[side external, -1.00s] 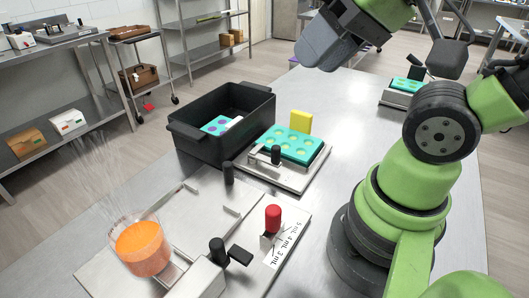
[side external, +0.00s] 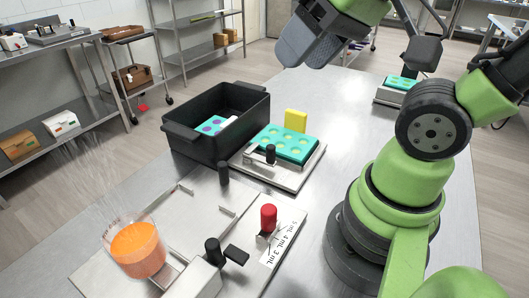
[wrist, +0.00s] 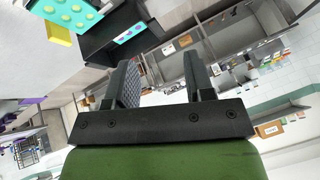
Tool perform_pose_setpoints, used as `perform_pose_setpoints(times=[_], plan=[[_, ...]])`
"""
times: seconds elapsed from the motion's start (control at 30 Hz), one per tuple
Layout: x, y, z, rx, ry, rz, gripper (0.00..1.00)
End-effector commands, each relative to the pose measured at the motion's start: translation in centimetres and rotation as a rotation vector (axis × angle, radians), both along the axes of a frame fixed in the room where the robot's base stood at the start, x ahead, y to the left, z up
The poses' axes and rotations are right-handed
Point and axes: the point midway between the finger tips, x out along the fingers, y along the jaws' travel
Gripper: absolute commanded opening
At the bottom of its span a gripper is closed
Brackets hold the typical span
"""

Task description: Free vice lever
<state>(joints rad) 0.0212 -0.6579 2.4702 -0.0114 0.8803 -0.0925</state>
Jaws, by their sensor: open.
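A teal mould (side external: 285,142) with several round cavities lies on a pale vice plate (side external: 300,178) in the middle of the table. A short lever with a black knob (side external: 270,154) stands upright at the mould's front edge. My gripper (side external: 308,42) is high above the table's far part, well apart from the lever. In the wrist view its two fingers (wrist: 160,82) are spread with nothing between them. The teal mould shows at that view's upper left (wrist: 80,14); the lever cannot be made out there.
A black bin (side external: 190,136) holding a mould stands left of the vice. A yellow block (side external: 295,120) is behind it. In front are a depositor with an orange-filled hopper (side external: 138,250), black handles and a red knob (side external: 268,217). Another mould on a fixture (side external: 402,84) stands back right.

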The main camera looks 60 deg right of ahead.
Motion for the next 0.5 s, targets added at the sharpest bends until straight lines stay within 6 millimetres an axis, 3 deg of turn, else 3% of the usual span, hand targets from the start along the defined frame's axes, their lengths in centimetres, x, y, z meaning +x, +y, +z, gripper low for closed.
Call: perform_pose_setpoints(times=[0.27, 0.5], plan=[[6.2, -3.8, -4.5, -0.286, 0.208, 0.345, 0.49], [9.5, -7.7, -11.5, -0.418, 0.378, 0.741, 0.49]])
